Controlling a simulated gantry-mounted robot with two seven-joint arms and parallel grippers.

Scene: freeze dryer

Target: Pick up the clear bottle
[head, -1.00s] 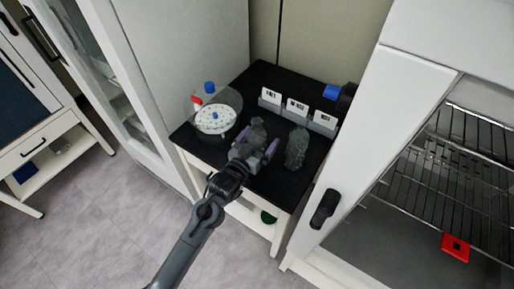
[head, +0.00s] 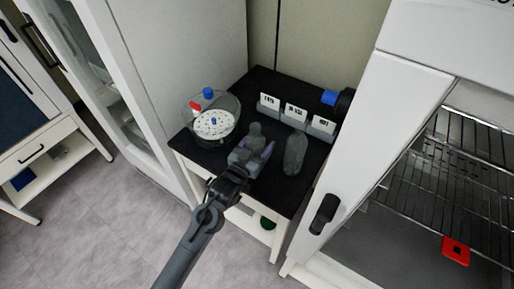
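Two clear, greyish bottles stand on the black-topped table. One clear bottle (head: 255,131) is near the middle, directly beyond my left gripper (head: 254,154). The other clear bottle (head: 295,153) stands upright to its right, apart from the gripper. My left gripper has its fingers spread, with purplish pads, on either side of the lower part of the first bottle. The fingers hide part of that bottle, and I cannot tell whether they touch it. My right gripper is not in view.
A round device with a white perforated disc (head: 214,124) stands left on the black table (head: 262,82). Labelled white holders (head: 295,115) line the back right. An open cabinet with wire racks (head: 440,170) and a red item (head: 456,250) is at right.

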